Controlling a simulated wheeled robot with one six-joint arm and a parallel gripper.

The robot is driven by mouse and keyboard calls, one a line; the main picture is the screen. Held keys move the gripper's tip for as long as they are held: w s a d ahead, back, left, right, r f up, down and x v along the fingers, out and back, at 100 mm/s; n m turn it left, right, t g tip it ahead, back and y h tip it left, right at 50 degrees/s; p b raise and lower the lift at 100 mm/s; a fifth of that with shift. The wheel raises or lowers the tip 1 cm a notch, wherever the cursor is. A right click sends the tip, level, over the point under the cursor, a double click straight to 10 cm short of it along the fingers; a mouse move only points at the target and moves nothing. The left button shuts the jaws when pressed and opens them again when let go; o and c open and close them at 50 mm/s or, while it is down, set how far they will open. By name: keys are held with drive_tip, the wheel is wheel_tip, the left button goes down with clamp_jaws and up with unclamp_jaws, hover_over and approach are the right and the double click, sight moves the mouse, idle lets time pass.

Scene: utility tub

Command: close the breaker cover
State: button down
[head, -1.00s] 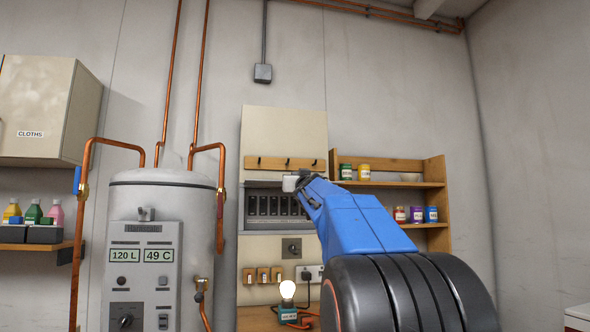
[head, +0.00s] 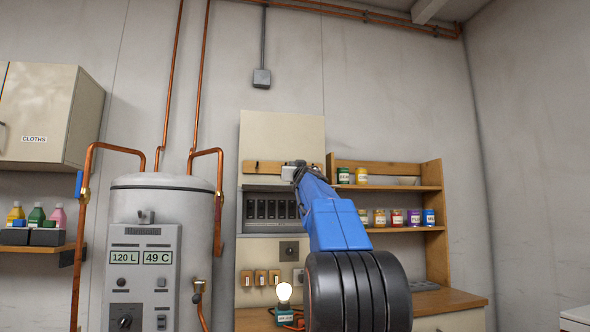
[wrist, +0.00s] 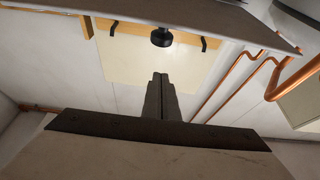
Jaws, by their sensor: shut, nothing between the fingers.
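The breaker box (head: 270,208) is on the beige wall board in the head view, with its row of dark breakers exposed. My gripper (head: 292,167) is in front of the hook rail in the head view. Its fingers (wrist: 160,78) are shut and empty, pointing toward the knob and apart from it in the picture.
A wooden hook rail (head: 262,167) is above the box. A shelf with several jars (head: 397,217) is to the right. A water heater (head: 160,230) with copper pipes stands to the left. A lit bulb (head: 284,292) is on the bench below.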

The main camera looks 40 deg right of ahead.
drive_tip(key=shift+w+d+f, duration=0.3)
drive_tip(key=shift+w+f, duration=0.1)
drive_tip(key=shift+f, duration=0.4)
drive_tip(key=shift+w+d+f, duration=0.25)
drive_tip(key=shift+w+f, duration=0.15)
drive_tip(key=shift+f, duration=0.35)
drive_tip(key=shift+f, duration=0.15)
